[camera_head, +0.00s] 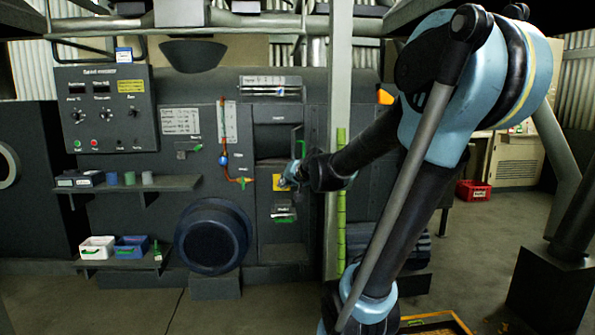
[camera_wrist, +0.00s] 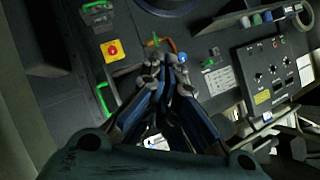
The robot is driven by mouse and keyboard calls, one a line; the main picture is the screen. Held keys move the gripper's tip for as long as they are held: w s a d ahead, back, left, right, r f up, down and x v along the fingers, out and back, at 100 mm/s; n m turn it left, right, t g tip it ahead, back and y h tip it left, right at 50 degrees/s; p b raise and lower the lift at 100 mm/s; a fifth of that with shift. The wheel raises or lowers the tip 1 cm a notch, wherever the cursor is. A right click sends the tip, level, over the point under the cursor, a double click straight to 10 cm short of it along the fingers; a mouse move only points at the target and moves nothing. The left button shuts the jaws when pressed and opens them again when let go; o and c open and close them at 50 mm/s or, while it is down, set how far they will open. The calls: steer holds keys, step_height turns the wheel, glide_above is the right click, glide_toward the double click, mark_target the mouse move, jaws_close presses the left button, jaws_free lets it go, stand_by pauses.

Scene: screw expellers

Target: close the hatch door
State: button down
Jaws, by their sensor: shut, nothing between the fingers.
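The hatch (camera_head: 272,146) is a dark recess in the grey machine front, near the middle of the head view. What looks like its door stands at the right side of the recess, seen nearly edge-on, with a green handle (camera_head: 301,149). A green handle also shows left of my fingers in the wrist view (camera_wrist: 103,99). My gripper (camera_head: 286,174) is in front of the machine, just below and left of that handle, beside a yellow plate with a red button (camera_wrist: 113,50). Its fingers (camera_wrist: 167,60) are together and empty. I cannot tell whether they touch anything.
A red pipe with a blue fitting (camera_head: 224,160) runs left of the hatch. A lower drawer-like handle (camera_head: 283,212) and a round dark drum (camera_head: 213,236) are below. A control box (camera_head: 104,108) and shelves (camera_head: 133,186) stand left. A light post (camera_head: 340,80) rises right of the hatch.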

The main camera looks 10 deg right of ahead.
steer(key=w+d+r+m+t+h, duration=0.1)
steer(key=w+r+m+t+h, duration=0.3)
steer(key=w, duration=0.7)
steer(key=w+r+m+t+h, duration=0.1)
steer(key=w+r+m+t, duration=0.4)
steer(key=w, duration=0.6)
steer(key=w+d+f+m+g+h, duration=0.3)
steer(key=w+f+m+h, duration=0.1)
steer(key=f+m+h, duration=0.25)
steer(key=w+d+f+m+g+h, duration=0.3)
steer(key=w+f+m+h, duration=0.15)
steer(key=f+m, duration=0.3)
steer(key=d+x, duration=0.1)
steer(key=x, duration=0.8)
steer(key=shift+w+a+r, duration=0.1)
steer(key=shift+w+a, duration=0.1)
steer(key=shift+a, duration=0.5)
steer(key=shift+w+a, duration=0.15)
steer(key=shift+a, duration=0.5)
steer(key=shift+w+a+r, duration=0.1)
steer(key=shift+w+a, duration=0.1)
steer(key=shift+a, duration=0.5)
